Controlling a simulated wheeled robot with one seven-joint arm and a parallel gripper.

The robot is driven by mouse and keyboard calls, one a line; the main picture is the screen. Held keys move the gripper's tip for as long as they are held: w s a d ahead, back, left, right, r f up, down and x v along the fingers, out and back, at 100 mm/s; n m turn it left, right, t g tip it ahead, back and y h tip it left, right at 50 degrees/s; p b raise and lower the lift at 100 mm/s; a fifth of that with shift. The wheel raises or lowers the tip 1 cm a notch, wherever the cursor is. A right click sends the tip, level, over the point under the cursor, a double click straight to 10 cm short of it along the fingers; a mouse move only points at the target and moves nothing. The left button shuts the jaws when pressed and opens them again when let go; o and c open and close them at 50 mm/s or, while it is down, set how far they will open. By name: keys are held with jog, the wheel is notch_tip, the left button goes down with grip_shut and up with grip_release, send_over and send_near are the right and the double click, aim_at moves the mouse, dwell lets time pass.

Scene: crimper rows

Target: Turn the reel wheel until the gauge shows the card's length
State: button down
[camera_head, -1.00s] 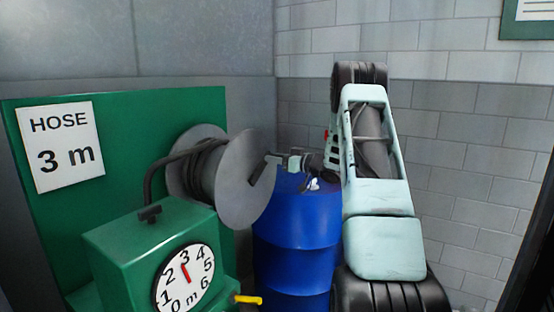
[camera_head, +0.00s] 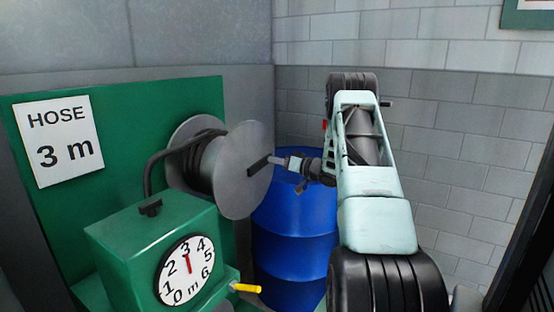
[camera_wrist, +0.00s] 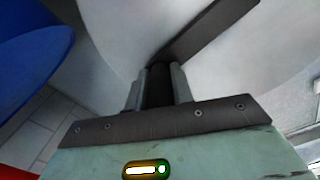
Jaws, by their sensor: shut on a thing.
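The grey reel wheel (camera_head: 242,172), wound with dark hose, stands in front of the green panel (camera_head: 60,215). The card (camera_head: 58,142) reads "HOSE 3 m". The round white gauge (camera_head: 186,271) has a red needle pointing up, at or very near the 3. My gripper (camera_head: 282,162) is at the reel's right face. In the wrist view my gripper (camera_wrist: 159,88) is shut on the dark crank handle (camera_wrist: 160,84), which joins a dark crank bar (camera_wrist: 208,32) on the pale disc. The fingers hide part of the handle.
A blue drum (camera_head: 297,235) stands right behind and below the reel. A yellow lever (camera_head: 246,288) sticks out from the green gauge box (camera_head: 125,237). Grey brick walls close in the corner; a dark edge stands at the far right.

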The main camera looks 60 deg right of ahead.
jog(key=c, duration=1.2)
grip_release()
jog(key=s+d+b, duration=0.1)
jog(key=s+b, duration=0.2)
jog(key=s, duration=1.4)
jog(key=shift+s+d, duration=0.2)
jog(key=shift+d, duration=0.05)
